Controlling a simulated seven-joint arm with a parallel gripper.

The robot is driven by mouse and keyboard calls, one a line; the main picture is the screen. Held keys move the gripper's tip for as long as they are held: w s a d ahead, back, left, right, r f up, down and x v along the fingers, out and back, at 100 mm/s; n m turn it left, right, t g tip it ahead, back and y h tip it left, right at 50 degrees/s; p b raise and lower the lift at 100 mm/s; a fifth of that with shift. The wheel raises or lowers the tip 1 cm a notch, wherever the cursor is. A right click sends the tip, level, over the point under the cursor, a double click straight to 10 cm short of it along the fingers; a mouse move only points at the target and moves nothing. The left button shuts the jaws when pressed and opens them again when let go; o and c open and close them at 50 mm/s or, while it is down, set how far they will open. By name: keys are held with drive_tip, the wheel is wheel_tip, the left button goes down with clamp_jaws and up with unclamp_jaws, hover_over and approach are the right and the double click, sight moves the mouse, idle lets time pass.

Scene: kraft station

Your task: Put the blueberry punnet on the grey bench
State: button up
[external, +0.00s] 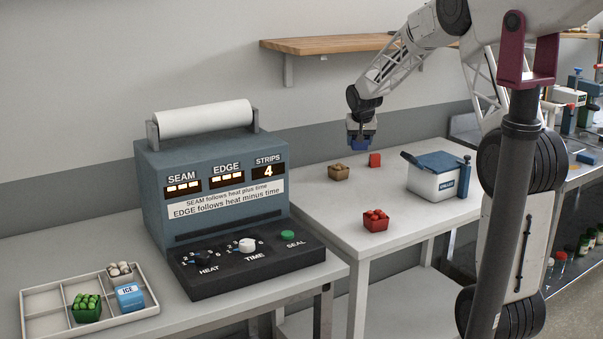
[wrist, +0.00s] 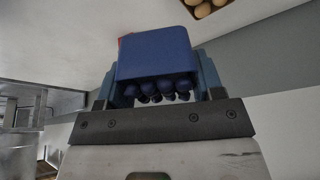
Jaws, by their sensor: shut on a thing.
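My gripper (external: 361,137) is shut on the blueberry punnet (external: 360,145), a small dark blue box, and holds it in the air above the back of the right-hand pale grey bench (external: 318,212). In the wrist view the punnet (wrist: 155,54) sits between the two blue fingers, with a row of dark berries (wrist: 150,90) along its edge nearest the camera. The left-hand pale bench (external: 215,302) carries the sealing machine. I cannot tell from colour alone which bench is the grey one.
On the right-hand bench stand a brown punnet (external: 339,173), a red block (external: 375,160), a red punnet (external: 375,222) and a white cooler with blue lid (external: 436,183). The bench's front left area is clear. A divided tray (external: 42,300) and sealing machine (external: 210,190) occupy the left bench.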

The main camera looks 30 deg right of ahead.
drive_tip(key=w+a+r+n+y, duration=0.1)
drive_tip(key=w+a+n, duration=0.1)
drive_tip(key=a, duration=0.8)
drive_tip(key=w+a+r+n+y, duration=0.1)
drive_tip(key=w+a+r+n, duration=0.1)
drive_tip(key=a, duration=0.8)
drive_tip(key=shift+w+a+n+t, duration=0.35)
drive_tip(key=shift+w+n+t, duration=0.05)
drive_tip(key=shift+w+n, duration=0.4)
drive_tip(key=shift+s+r, duration=0.1)
drive_tip(key=shift+r, duration=0.05)
